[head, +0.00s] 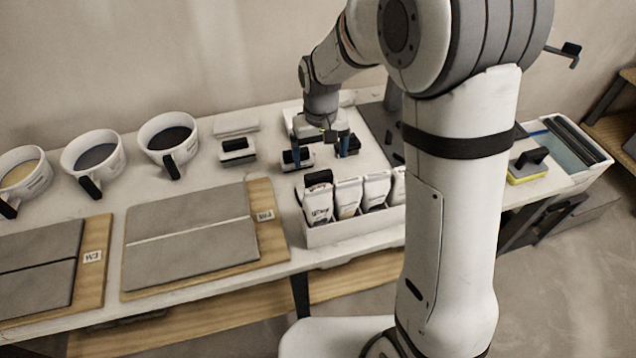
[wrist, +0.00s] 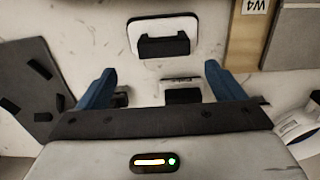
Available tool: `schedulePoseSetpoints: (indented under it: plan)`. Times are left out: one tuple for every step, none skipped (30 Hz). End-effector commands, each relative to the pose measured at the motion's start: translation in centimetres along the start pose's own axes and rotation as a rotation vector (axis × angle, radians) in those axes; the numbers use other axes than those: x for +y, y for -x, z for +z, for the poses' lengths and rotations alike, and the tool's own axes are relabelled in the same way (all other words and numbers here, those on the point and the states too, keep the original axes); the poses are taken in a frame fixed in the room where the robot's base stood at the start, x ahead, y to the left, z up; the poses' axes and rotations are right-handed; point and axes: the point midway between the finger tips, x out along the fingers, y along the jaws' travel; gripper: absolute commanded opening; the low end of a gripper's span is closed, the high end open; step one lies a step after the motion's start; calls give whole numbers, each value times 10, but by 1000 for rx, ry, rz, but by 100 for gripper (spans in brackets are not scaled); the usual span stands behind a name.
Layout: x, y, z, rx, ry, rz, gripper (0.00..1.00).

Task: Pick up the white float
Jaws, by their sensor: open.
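In the wrist view a white float (wrist: 163,38) with a black handle lies flat on the bench, just beyond my fingertips. My gripper (wrist: 160,70) is open, its two blue fingers apart with nothing held between them. In the head view my gripper (head: 320,152) points down low over the bench, behind the bag tray. A white-based block with a black handle (head: 297,162) is by its left finger, partly covered. Another similar one (head: 238,150) lies further left. I cannot tell for certain which head-view piece matches the wrist-view float.
A white tray of bags (head: 345,232) stands in front of my gripper. Several buckets (head: 170,138) and boards with grey tiles (head: 190,235) are to the left. A dark plate (head: 378,122) is at the right. A dark-handled piece (wrist: 183,95) sits partly hidden between my fingers.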

Motion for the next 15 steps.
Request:
schedulePoseSetpoints:
  plan:
    - [-1,-6,0,-4,2,0,89]
    - [-1,-9,-1,-4,2,0,89]
    - [-1,-14,0,-5,2,0,89]
    - [-1,-17,0,-5,2,0,89]
    - [-1,-21,0,-4,2,0,89]
    - [-2,-25,1,-4,2,0,89]
    - [-2,-28,2,-5,2,0,89]
    - [-2,-31,2,-5,2,0,89]
    - [-3,-36,3,-5,2,0,89]
    - [-4,-40,5,-6,2,0,89]
    - [-5,-45,6,-6,2,0,89]
    - [-6,-51,8,-7,2,0,89]
    - [-7,-56,9,-6,2,0,89]
    - [-7,-60,9,-6,1,0,89]
    - [-6,-66,8,-4,1,1,89]
